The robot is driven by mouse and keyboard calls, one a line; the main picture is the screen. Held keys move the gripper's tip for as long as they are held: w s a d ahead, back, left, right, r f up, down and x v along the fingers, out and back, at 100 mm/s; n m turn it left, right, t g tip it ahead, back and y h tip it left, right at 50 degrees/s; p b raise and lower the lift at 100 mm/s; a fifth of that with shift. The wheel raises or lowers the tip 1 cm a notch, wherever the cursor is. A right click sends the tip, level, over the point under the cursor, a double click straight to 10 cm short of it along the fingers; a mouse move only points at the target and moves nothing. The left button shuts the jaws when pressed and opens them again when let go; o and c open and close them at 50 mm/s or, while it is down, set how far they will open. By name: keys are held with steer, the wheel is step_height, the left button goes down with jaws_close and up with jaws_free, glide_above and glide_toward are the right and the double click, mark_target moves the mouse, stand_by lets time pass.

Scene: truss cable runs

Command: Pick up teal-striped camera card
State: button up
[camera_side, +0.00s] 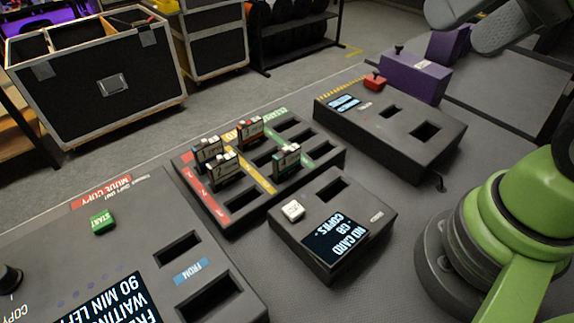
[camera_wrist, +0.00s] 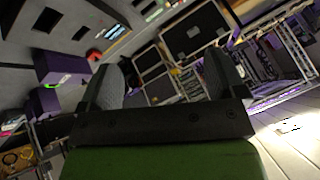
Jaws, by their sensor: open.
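Several dark camera cards stand upright in the slotted card tray (camera_side: 230,207) in the side view. The front right card (camera_side: 287,160) has a green-teal stripe and looks like the teal-striped one. Another card (camera_side: 207,149) at the back left has a pale bluish label; its stripe colour is too small to be sure of. An orange-red card (camera_side: 250,128) and a pale-yellow-marked card (camera_side: 222,168) stand near them. My gripper (camera_wrist: 165,65) is open and empty in the wrist view, away from the cards. Part of it shows at the side view's top right.
A reader box (camera_side: 335,235) reading "NO CARD" stands in front of the tray. A copy unit (camera_side: 150,245) with empty slots is at left. A slotted box (camera_side: 395,120) with a red button and a purple box (camera_side: 415,77) are behind right. Flight cases (camera_side: 95,85) stand beyond the table.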

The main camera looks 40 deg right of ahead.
steer(key=n+g+h, duration=0.2)
steer(key=n+g, duration=0.2)
steer(key=g, duration=0.3)
glide_above(287, 149)
steer(key=f, duration=1.6)
steer(key=shift+s+d, duration=0.1)
steer(key=shift+d, duration=0.15)
steer(key=f, duration=0.5)
steer(key=shift+a+f, duration=0.2)
steer(key=shift+f, duration=0.15)
step_height(287, 149, down, 6)
steer(key=shift+d+r, duration=0.1)
steer(key=c, duration=1)
